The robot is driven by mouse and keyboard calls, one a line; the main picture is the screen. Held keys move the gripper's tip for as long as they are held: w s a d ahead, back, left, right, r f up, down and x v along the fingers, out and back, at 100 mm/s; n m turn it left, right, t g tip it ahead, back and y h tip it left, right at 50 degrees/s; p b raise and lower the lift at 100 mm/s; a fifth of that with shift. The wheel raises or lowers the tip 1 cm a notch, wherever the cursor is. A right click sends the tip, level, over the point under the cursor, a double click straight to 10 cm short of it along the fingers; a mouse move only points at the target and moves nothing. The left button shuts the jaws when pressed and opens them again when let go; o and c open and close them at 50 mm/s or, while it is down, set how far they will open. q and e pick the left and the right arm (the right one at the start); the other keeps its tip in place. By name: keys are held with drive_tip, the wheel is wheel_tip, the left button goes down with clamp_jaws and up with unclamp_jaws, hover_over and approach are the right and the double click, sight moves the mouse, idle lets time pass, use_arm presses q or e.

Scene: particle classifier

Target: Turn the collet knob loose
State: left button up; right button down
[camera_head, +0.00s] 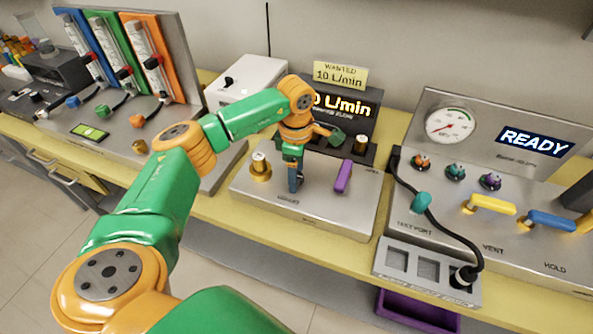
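A brass knob with a pale silver top (260,168) stands upright at the left of the low silver unit (325,205) in the middle of the bench. It looks like the collet knob, though its label is too small to read. My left gripper (295,183) points down just right of this knob, with a visible gap between them. A purple lever (343,177) stands to the right of the gripper. My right gripper is not in view.
Behind the unit is a display reading "0 L/min" (345,107), partly hidden by my arm. At right stands a panel reading "READY" (533,141) with several knobs, handles and a black hose (440,225). Coloured tube holders (115,55) stand at left.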

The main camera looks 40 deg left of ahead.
use_arm(q)
clamp_jaws()
drive_tip(key=shift+s, duration=0.1)
